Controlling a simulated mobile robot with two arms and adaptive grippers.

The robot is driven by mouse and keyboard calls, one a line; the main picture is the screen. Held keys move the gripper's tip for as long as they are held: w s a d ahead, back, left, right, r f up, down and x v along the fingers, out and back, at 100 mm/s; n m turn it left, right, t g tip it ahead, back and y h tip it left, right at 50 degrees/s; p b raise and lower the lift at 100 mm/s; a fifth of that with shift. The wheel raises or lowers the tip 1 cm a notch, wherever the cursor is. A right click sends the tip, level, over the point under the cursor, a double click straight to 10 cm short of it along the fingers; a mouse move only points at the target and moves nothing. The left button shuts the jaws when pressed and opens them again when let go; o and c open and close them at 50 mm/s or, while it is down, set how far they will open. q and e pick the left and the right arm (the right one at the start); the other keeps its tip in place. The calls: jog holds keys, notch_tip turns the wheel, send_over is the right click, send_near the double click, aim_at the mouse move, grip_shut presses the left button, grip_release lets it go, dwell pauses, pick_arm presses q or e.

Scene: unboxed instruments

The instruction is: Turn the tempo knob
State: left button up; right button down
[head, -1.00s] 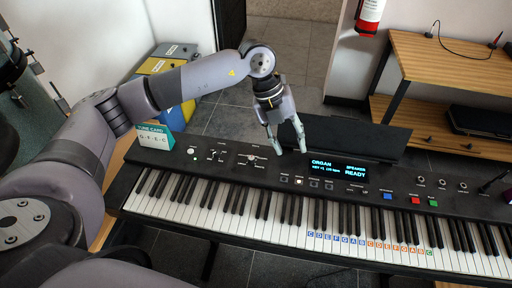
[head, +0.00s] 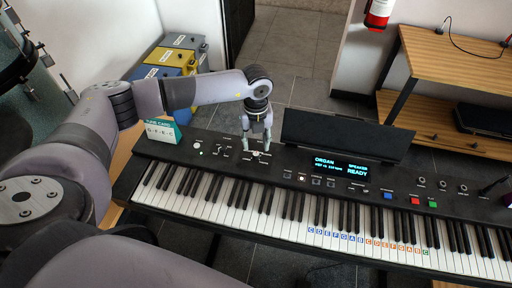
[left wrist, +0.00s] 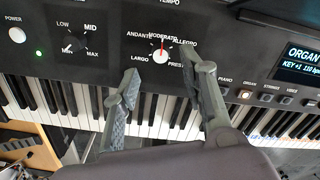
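The tempo knob (left wrist: 160,54) is a round pale dial on the keyboard's black panel. Its red pointer is up near MODERATO, with LARGO, ANDANTE, ALLEGRO and PRESTO around it. In the head view, my left gripper (head: 257,148) points down at the knob's place, and its fingertips partly hide the knob. In the left wrist view, my left gripper (left wrist: 167,76) is open, with one finger to each side of the knob. Gaps show between the fingers and the knob; I cannot tell the fingertips' exact height. My right gripper is not in view.
A second knob (left wrist: 74,43), marked LOW, MID and MAX, sits left of the tempo knob. The display (head: 341,168) reads ORGAN, SPEAKER and READY. A black music stand (head: 345,132) rises behind the panel. A tune card (head: 164,130) stands at the panel's left end.

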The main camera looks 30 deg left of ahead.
aim_at(256, 154)
pick_arm(q)
notch_tip(256, 154, down, 5)
jog(key=shift+f+p, duration=0.1)
jog(key=shift+p, duration=0.25)
jog(key=shift+c, duration=0.5)
grip_shut()
